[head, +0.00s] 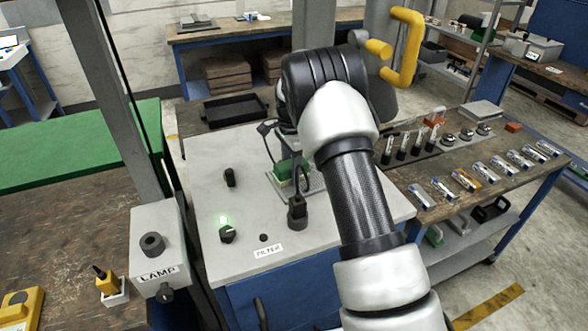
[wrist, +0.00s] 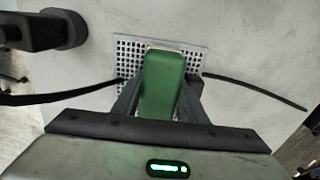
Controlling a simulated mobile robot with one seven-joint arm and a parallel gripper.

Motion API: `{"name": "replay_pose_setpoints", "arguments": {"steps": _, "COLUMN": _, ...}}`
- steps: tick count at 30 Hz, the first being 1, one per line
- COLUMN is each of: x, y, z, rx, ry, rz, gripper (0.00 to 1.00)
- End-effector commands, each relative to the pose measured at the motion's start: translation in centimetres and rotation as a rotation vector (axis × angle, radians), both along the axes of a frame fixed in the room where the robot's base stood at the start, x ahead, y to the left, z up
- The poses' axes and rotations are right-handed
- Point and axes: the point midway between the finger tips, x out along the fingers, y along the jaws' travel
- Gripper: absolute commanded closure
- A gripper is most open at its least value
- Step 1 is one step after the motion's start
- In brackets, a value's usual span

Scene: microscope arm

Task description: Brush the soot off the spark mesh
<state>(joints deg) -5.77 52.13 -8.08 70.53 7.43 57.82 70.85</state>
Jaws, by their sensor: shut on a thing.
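My gripper (wrist: 163,88) is shut on a green block-like brush (wrist: 163,75), one finger on each side of it. In the wrist view the brush lies over the spark mesh (wrist: 128,50), a pale square grid, and covers its middle. Whether the bristles touch the mesh is hidden, and I cannot make out soot on the visible grid. In the head view my gripper (head: 291,160) points down over the white bench top. The green brush (head: 284,175) shows below it, with part of the mesh (head: 317,186) beside it.
A black post (head: 297,208) stands just in front of the mesh, and dark cables run beside the gripper. A lit knob (head: 227,233) and a grey LAMP box (head: 160,250) are to the left. A wooden table (head: 455,212) with small packets is at the right.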

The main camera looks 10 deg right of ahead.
Motion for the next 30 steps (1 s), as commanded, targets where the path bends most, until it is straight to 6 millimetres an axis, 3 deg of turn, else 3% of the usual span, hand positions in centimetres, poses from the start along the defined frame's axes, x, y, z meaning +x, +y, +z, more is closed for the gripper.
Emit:
{"name": "replay_pose_setpoints", "arguments": {"steps": 7, "x": 0.0, "y": -0.3, "z": -0.1, "rx": 0.0, "ry": 0.002, "rz": -0.001, "gripper": 0.79}}
{"name": "replay_pose_setpoints", "arguments": {"steps": 18, "x": 0.7, "y": -2.4, "z": 0.2, "rx": 0.0, "ry": 0.0, "rz": -0.002, "gripper": 0.79}}
{"name": "replay_pose_setpoints", "arguments": {"steps": 30, "x": 0.8, "y": -2.7, "z": 0.2, "rx": 0.0, "ry": -0.001, "rz": -0.001, "gripper": 0.79}}
